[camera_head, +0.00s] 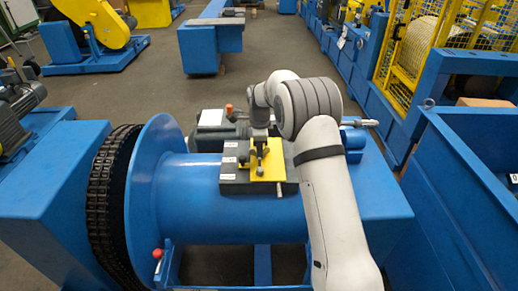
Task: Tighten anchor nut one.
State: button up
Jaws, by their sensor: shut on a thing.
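My gripper (260,146) points down over a yellow plate (269,187) on a dark block (235,187) on top of the blue drum. It is shut on a small grey upright part (260,165) at the plate. The jaws and my wrist hide most of it, and I cannot tell whether it is an anchor nut or a tool on one. Several small white labels (230,145) run down the block's left side, too small to read. No anchor nut can be told apart clearly.
A large chain (105,195) runs round the wheel beside the blue flange (150,190) at left. A red knob (157,253) is below. A green-grey motor with an orange-tipped lever (229,108) stands behind the block. A blue bin (460,190) is at right.

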jog(key=o, duration=0.6)
jog(key=shift+o, duration=0.2)
jog(key=shift+r, duration=3.95)
